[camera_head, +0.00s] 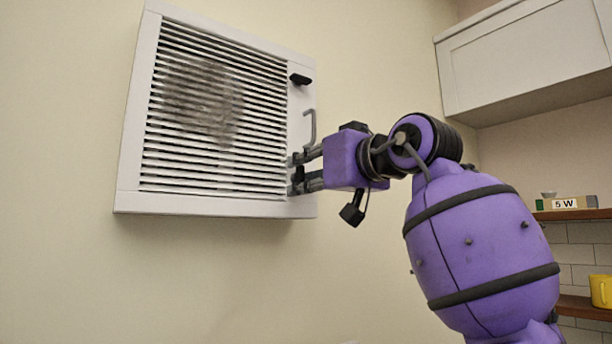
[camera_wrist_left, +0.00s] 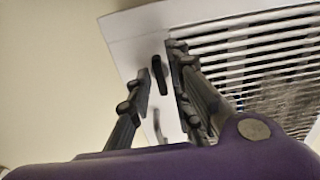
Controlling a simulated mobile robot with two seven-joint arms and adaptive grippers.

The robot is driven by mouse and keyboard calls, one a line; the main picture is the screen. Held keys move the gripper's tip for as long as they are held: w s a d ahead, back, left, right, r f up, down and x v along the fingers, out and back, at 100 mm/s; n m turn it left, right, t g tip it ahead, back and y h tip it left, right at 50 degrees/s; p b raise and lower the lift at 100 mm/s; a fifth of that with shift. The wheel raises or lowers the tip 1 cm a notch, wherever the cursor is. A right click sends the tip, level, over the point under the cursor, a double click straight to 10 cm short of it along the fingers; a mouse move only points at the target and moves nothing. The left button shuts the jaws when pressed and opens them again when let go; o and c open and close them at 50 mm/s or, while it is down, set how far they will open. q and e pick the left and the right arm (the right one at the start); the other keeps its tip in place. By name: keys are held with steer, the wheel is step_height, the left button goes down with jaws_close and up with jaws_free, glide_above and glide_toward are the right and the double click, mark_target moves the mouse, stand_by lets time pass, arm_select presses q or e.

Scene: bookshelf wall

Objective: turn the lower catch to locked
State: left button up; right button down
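The lower catch (camera_wrist_left: 160,75), a small dark bar, shows in the left wrist view near a corner of the white vent frame (camera_wrist_left: 130,40). It lies roughly along the frame's side edge. My left gripper (camera_wrist_left: 159,70) is open, with one finger on each side of the catch and gaps visible; contact is not clear. In the head view my left gripper (camera_head: 298,174) is at the frame's lower right side and hides most or all of the lower catch. The black upper catch (camera_head: 300,79) lies crosswise on the frame above. My right gripper is not in view.
A grey hooked handle (camera_head: 310,128) stands on the frame just above my gripper, between the catches. The slatted grille (camera_head: 215,115) has a dusty patch. A white cabinet (camera_head: 530,55) hangs at upper right, above shelves with a small box (camera_head: 565,203) and a yellow mug (camera_head: 601,291).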

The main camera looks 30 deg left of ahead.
arm_select(q)
jaws_close()
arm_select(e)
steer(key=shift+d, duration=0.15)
arm_select(q)
steer(key=shift+n, duration=0.3)
steer(key=n, duration=0.3)
steer(key=shift+n, duration=0.4)
steer(key=n, duration=0.4)
steer(key=n+b, duration=0.1)
steer(key=n, duration=0.4)
steer(key=shift+n, duration=2.3)
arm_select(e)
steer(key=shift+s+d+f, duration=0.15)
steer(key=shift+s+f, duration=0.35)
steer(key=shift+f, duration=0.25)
arm_select(q)
steer(key=shift+s+b, duration=0.1)
steer(key=shift+b, duration=0.2)
